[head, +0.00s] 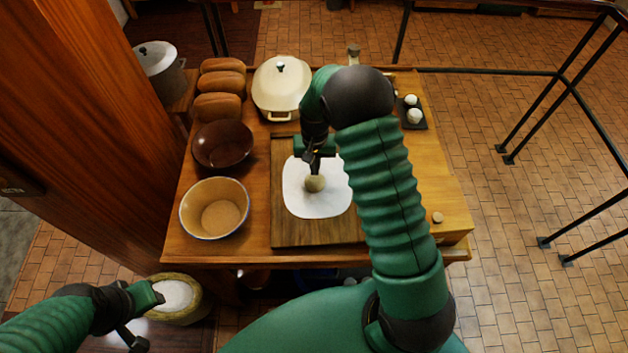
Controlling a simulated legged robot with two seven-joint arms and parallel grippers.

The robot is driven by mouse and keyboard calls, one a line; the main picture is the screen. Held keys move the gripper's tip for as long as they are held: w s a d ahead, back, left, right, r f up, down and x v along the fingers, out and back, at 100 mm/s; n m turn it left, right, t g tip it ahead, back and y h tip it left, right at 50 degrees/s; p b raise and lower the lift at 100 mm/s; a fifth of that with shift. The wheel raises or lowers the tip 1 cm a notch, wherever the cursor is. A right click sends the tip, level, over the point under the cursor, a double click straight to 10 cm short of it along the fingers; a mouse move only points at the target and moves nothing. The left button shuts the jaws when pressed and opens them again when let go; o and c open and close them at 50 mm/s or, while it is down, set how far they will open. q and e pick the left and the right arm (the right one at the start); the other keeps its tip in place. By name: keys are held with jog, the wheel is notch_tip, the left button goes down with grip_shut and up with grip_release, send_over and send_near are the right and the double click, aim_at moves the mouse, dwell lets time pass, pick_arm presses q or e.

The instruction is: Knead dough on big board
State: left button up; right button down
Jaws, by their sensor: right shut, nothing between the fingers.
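The big wooden board (300,236) lies flat on the table. A white sheet or patch (304,204) with rounded corners covers part of it. A small beige ball of dough (315,184) sits on the white patch. My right gripper (314,168) points down over the dough, shut and empty, with its tips at or just above the top of the ball. I cannot tell whether they touch. My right arm hides the right part of the board. My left gripper (150,321) is open and empty at the lower left, away from the table.
A beige bowl (215,208) and a brown bowl (223,144) stand left of the board. Several loaves (218,106) and a lidded cream pot (281,84) stand behind. A dark tray (412,119) holds white items at right. A container of white powder (176,296) stands below my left gripper.

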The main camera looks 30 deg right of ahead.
jog(key=shift+f, duration=0.15)
jog(key=shift+f+b, duration=0.45)
jog(key=shift+f, duration=0.1)
jog(key=shift+s+a+f, duration=0.1)
jog(key=shift+s+f, duration=0.1)
jog(key=shift+f, duration=0.05)
dwell(0.9)
jog(key=shift+r, duration=0.1)
jog(key=shift+w+r+p, duration=0.1)
jog(key=shift+r+p, duration=0.4)
jog(key=shift+p, duration=0.1)
jog(key=shift+w+r, duration=0.1)
jog(key=shift+r, duration=0.1)
